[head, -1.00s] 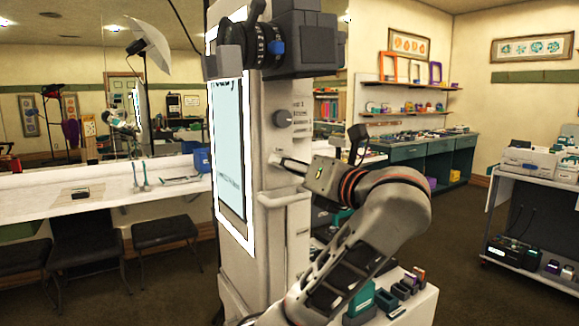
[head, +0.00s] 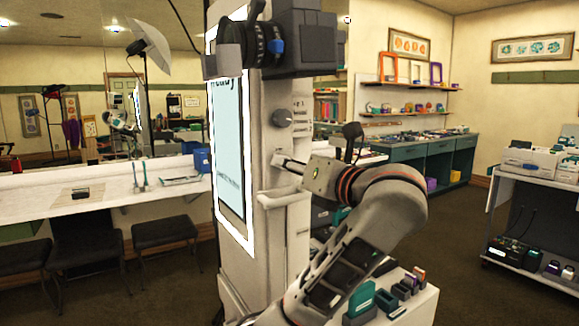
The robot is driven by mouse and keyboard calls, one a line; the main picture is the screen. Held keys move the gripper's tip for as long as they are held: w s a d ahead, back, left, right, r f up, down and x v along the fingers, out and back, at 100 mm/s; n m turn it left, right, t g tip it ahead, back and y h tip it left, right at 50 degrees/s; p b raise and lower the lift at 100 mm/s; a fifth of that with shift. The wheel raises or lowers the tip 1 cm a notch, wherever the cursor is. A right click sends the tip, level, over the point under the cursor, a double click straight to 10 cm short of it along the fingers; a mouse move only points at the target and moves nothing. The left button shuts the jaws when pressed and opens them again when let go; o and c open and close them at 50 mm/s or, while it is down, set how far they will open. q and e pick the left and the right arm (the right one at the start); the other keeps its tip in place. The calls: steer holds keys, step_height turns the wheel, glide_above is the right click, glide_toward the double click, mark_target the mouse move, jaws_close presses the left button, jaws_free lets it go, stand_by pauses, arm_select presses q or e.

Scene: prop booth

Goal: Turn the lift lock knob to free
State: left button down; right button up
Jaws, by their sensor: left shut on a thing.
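My left gripper (head: 283,162) is at the right-hand side face of the tall light-grey booth column (head: 270,215), with its fingertips against that face. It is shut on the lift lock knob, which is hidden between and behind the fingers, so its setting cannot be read. A round grey knob (head: 283,117) sits higher on the same face, apart from the gripper, beside small printed labels. My right gripper is not in view.
A lit screen (head: 228,150) covers the column's front, and a dark camera unit (head: 300,40) overhangs its top. A ledge (head: 282,199) juts out below the gripper. A low white surface (head: 415,305) with small items lies beneath my arm. A loaded cart (head: 540,180) stands right.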

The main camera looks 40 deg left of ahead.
arm_select(q)
steer(key=n+b, duration=0.1)
steer(key=n, duration=0.2)
steer(key=shift+f, duration=0.2)
steer(key=shift+n+b, duration=0.3)
steer(key=shift+n, duration=0.7)
steer(key=n+b, duration=0.1)
steer(key=n, duration=0.1)
steer(key=shift+n, duration=0.3)
steer(key=n+b, duration=0.1)
steer(key=n, duration=0.3)
steer(key=n+b, duration=0.1)
steer(key=n, duration=0.3)
steer(key=shift+r+b, duration=0.1)
steer(key=shift+b, duration=0.25)
steer(key=shift+r+n+h, duration=0.1)
steer(key=shift+n+h, duration=0.2)
steer(key=shift+n, duration=0.4)
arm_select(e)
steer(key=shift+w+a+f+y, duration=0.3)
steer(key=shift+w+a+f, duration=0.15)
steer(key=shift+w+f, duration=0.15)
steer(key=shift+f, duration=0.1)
